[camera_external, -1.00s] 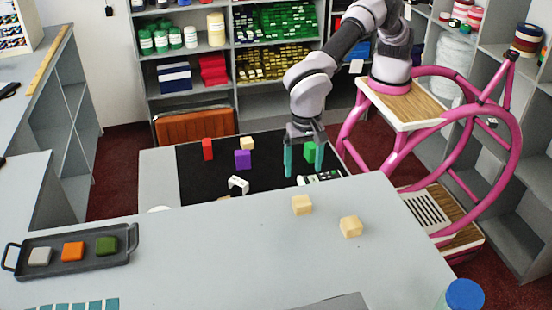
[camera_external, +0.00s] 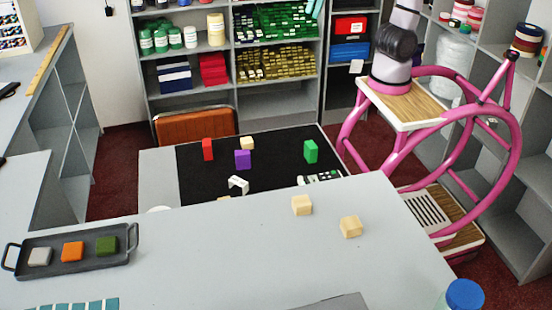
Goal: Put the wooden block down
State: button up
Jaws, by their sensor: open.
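Two pale wooden blocks rest on the near grey counter, one at its back edge (camera_external: 302,206) and one to its right (camera_external: 350,227). Another pale wooden block (camera_external: 247,143) rests at the back of the black mat (camera_external: 280,170). A small tan shape (camera_external: 229,198) shows just above the near counter's edge, mostly hidden by it; I cannot tell whether it is a block. My gripper (camera_external: 315,8) is at the top edge of the view, high above the mat. Only its teal fingers show, open and with nothing seen between them.
On the mat are a red block (camera_external: 208,149), a purple block (camera_external: 242,159), a green block (camera_external: 311,151) and a white bracket-like piece (camera_external: 238,184). A dark tray (camera_external: 68,240) holds three coloured pieces at left. The near counter's middle is clear.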

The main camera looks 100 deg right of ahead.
jog(key=s+d+f+n+t, duration=0.1)
jog(key=s+d+f+n, duration=0.1)
jog(key=s, duration=0.4)
jog(key=s+d+f+n+t+h, duration=0.1)
jog(key=s+d+f+n, duration=0.1)
jog(key=s+d, duration=0.2)
jog(key=s, duration=0.3)
jog(key=shift+s+d+f+t, duration=0.25)
jog(key=shift+d+f+t, duration=0.05)
jog(key=shift+d+f, duration=0.05)
